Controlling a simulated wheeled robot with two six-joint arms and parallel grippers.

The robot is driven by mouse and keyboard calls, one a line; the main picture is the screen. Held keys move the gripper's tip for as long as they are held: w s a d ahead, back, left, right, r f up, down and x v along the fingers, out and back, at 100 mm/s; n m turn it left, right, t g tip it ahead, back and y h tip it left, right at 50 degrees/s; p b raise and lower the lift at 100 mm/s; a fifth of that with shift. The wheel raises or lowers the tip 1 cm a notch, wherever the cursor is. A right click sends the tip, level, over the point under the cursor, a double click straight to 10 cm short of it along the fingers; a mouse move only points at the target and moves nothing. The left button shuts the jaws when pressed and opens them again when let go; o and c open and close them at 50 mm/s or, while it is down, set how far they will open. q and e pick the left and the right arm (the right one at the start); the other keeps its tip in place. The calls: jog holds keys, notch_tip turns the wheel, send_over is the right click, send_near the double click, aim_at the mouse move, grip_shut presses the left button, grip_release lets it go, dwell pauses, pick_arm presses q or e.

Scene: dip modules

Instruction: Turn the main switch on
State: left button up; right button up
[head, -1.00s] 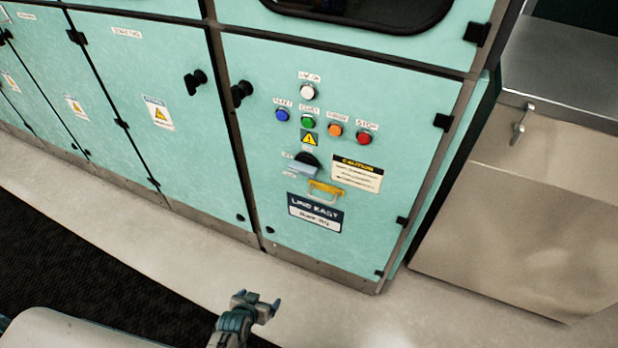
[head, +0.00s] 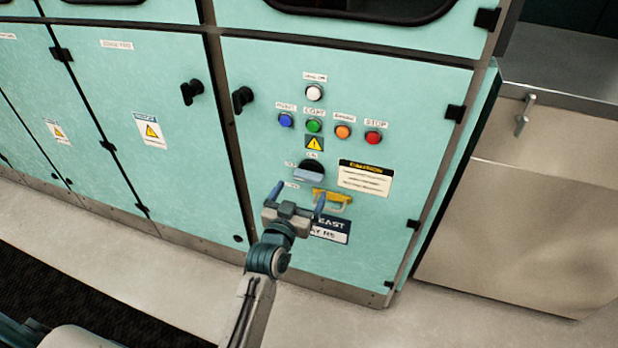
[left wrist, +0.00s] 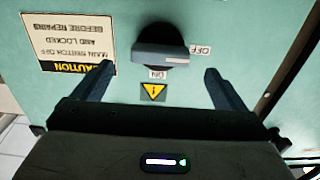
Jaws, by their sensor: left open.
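The main switch (head: 312,174) is a dark round rotary switch with a grey handle on the teal cabinet door. It also shows in the left wrist view (left wrist: 162,46), upside down, with its handle lying sideways towards the OFF label (left wrist: 200,50). The ON label (left wrist: 157,74) is a quarter turn away from the handle. My left gripper (head: 298,197) is open and empty in front of the door, just below the switch in the head view. In the wrist view its fingers are spread to either side of the switch, apart from it. My right gripper is out of view.
A yellow handle-shaped piece (head: 332,198) sits just below the switch. Coloured buttons, including a red one (head: 373,138), and a yellow warning sign (head: 314,143) are above it. A caution sign (head: 365,177) is at the right. Black door knobs (head: 242,99) protrude at the left.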

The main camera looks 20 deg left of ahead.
aim_at(306, 181)
pick_arm(q)
jog(key=w, duration=0.6)
jog(key=shift+w+d, duration=0.1)
jog(key=shift+w, duration=0.25)
jog(key=c, duration=1)
